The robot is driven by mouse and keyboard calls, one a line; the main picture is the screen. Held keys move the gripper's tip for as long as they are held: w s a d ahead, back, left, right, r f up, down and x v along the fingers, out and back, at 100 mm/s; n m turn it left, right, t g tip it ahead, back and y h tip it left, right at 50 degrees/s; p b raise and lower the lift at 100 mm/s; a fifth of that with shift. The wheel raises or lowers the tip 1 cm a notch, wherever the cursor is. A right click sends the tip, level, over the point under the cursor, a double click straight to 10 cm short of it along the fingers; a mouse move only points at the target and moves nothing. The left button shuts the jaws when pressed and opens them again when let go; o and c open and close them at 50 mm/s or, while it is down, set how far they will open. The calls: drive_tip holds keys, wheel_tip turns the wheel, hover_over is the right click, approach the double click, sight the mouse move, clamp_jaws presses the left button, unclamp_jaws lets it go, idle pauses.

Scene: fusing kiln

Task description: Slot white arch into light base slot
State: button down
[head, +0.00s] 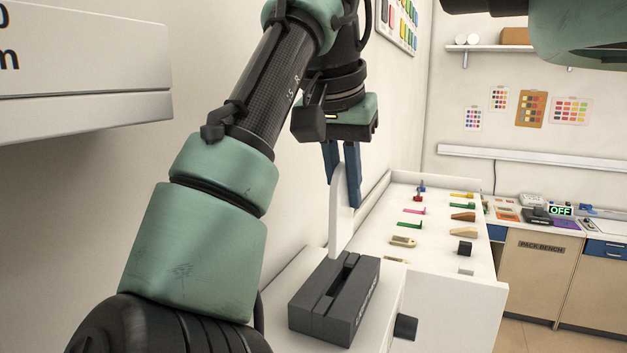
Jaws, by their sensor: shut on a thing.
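My gripper (343,190), with blue fingers, points down and is shut on a white arch (341,219). The arch is a thin upright plate with a rounded top, seen nearly edge-on. A dark grey block (361,300) with a long slot and faint lettering on its side stands on the white surface below. The arch's lower end shows just above the block's far end in the picture. I cannot tell whether it touches the block or enters the slot. No light-coloured base shows.
A white tray-like surface (440,226) behind holds several small coloured pieces. A pack bench (541,247) stands at the far right. A white wall is close on the left.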

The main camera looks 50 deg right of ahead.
sight(344, 230)
drive_tip(key=shift+f+b, duration=0.8)
drive_tip(key=shift+f, duration=1.05)
drive_tip(key=shift+p, duration=1)
idle(0.6)
drive_tip(key=shift+f+p, duration=0.5)
drive_tip(key=shift+f, duration=0.6)
idle(3.5)
